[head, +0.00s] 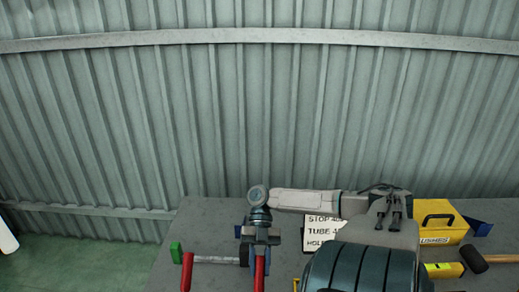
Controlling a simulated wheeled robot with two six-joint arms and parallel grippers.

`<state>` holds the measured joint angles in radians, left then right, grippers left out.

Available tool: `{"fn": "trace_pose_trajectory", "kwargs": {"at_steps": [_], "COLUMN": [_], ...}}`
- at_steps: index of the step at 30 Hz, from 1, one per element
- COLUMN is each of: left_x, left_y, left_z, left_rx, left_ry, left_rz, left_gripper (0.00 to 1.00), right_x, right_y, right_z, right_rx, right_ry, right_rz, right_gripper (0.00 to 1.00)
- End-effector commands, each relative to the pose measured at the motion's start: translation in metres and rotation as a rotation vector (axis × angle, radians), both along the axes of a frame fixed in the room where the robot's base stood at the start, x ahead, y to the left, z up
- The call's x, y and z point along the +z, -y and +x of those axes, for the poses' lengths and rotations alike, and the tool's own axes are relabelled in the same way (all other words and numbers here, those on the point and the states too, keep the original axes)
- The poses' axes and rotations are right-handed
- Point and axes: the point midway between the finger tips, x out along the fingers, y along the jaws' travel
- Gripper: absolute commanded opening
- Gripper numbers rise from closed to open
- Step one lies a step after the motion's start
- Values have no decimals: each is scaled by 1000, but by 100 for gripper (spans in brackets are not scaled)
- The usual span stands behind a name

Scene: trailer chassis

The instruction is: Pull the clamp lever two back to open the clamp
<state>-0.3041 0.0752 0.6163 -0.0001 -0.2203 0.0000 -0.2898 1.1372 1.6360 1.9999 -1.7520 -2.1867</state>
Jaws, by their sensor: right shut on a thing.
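My right gripper (259,245) points down over the grey table (205,215) and is shut on the upper part of a red lever (260,271). Another red lever (187,272) stands to its left, with a grey bar (217,259) running between the two. The lower ends of both levers are cut off by the bottom edge of the picture, so the clamp bodies are hidden. I cannot tell which lever is number two from labels. My left gripper is not in view.
A green block (176,252) stands by the left lever. Right of the gripper are a lettered white sign (322,229), a yellow box (440,225) with a dark handle, a yellow level (443,270) and a mallet (474,259). A corrugated wall (230,120) stands behind.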

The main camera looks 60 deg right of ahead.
Motion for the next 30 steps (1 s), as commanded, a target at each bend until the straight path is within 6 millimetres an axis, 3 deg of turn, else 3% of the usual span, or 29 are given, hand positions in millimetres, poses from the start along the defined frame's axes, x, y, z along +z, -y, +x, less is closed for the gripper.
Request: {"fn": "trace_pose_trajectory", "kwargs": {"at_steps": [7, 8, 10, 11, 22, 30], "left_x": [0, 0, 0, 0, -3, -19], "left_y": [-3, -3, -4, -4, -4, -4], "left_z": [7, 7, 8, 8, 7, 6], "left_rx": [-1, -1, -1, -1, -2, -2], "left_ry": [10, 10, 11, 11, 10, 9], "left_rz": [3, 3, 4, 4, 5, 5], "left_gripper": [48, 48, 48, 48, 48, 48], "right_x": [-4, -4, -4, -4, 1, 27], "right_y": [-1, -1, -1, 0, 6, 43], "right_z": [-1, -1, -1, -1, 3, 22], "right_rx": [-4, -4, -4, -4, -3, -3], "right_ry": [-3, -3, -3, -2, -1, 1], "right_rz": [-1, -1, -1, -1, -4, -6], "right_gripper": [0, 32, 46, 48, 48, 48]}}
